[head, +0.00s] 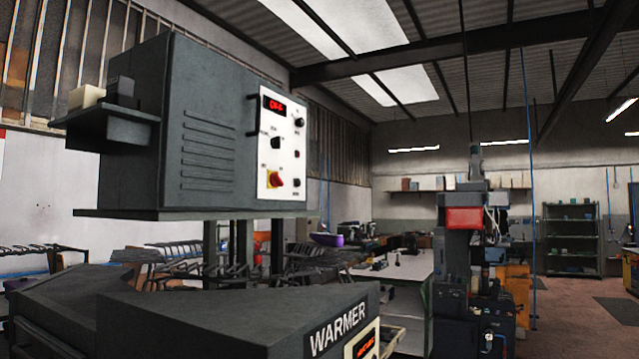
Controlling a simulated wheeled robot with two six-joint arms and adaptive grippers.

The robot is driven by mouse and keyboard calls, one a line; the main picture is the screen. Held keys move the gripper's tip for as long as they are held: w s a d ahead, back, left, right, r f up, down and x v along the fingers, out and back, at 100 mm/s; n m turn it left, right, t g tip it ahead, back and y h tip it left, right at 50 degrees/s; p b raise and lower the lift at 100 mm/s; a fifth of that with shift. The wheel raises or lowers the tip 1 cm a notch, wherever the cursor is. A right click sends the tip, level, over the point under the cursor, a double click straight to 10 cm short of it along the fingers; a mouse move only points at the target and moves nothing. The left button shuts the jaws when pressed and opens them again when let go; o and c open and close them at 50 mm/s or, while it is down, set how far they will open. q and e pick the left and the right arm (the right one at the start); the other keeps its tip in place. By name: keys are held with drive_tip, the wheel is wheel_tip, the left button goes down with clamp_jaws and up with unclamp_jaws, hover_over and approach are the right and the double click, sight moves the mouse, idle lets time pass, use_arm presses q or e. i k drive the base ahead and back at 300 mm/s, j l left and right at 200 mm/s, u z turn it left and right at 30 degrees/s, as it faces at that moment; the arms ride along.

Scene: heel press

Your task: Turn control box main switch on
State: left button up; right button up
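The control box (207,150) is a dark grey cabinet at upper left, with slots in its side and a white control panel (281,158) facing right. On the panel, a red and yellow rotary switch (275,179) sits at lower left; I cannot tell its exact position. A red lit display (274,104) is at the top, its text too small to read surely. A black knob (276,142) and several small buttons are beside and above the switch. Neither of my grippers shows in the head view.
A dark machine labelled WARMER (337,333) stands below the box, with its own lit panel (366,343). A side shelf (100,125) juts from the box's left. A white-topped table (403,266), a tall machine (462,240) and a shelf rack (571,238) stand behind. Open floor is at right.

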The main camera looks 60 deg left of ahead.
sight(278, 180)
drive_tip(key=i+u, duration=0.15)
drive_tip(key=i, duration=0.35)
drive_tip(key=i+u, duration=0.1)
drive_tip(key=i, duration=0.4)
drive_tip(key=i+u, duration=0.15)
drive_tip(key=i, duration=0.35)
drive_tip(key=i+l+u, duration=0.1)
drive_tip(key=i, duration=0.4)
drive_tip(key=i+l+u, duration=0.15)
drive_tip(key=i, duration=0.35)
drive_tip(key=i+l+u, duration=0.1)
drive_tip(key=i, duration=0.35)
drive_tip(key=l, duration=0.1)
